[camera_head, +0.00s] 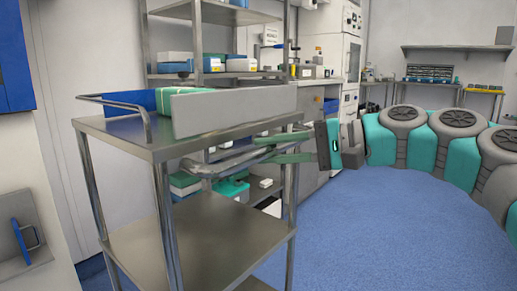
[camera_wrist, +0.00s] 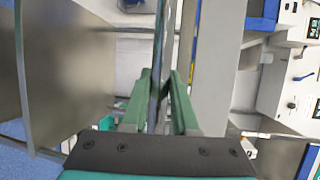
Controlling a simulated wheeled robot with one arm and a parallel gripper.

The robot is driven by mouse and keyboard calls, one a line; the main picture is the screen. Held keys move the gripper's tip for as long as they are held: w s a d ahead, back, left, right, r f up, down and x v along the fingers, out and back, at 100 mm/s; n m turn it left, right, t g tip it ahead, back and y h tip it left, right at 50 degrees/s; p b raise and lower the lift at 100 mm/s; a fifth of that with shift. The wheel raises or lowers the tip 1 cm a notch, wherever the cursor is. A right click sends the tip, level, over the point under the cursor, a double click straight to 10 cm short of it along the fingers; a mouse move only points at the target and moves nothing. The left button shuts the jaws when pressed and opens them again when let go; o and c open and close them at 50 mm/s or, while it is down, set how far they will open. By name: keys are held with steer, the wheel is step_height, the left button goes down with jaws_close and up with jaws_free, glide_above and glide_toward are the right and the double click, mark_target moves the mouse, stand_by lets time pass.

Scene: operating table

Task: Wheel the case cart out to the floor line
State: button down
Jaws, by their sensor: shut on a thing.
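The steel case cart (camera_head: 190,243) stands upright on the left in the head view, with a flat top and a lower shelf. A push bar (camera_head: 225,165) sticks out from its right side below the top. My gripper (camera_head: 262,149) has its green fingers closed around this bar. In the wrist view, the bar (camera_wrist: 158,100) runs between the two fingers of my gripper (camera_wrist: 159,76). A blue tray (camera_head: 140,101) and a green pack lie on the cart top, partly behind a grey panel (camera_head: 235,110). I see no floor line.
Steel shelving (camera_head: 215,75) with boxes stands close behind the cart. A cabinet (camera_head: 332,50) and a counter are at the back. Blue floor (camera_head: 350,235) is open to the right of the cart. A wall shelf (camera_head: 455,48) hangs at the far right.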

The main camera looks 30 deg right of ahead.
steer(key=shift+s+d, duration=0.3)
steer(key=shift+s, duration=0.4)
steer(key=c, duration=0.7)
jaws_free()
steer(key=p+v, duration=0.1)
steer(key=v, duration=0.6)
steer(key=shift+s+d, duration=0.3)
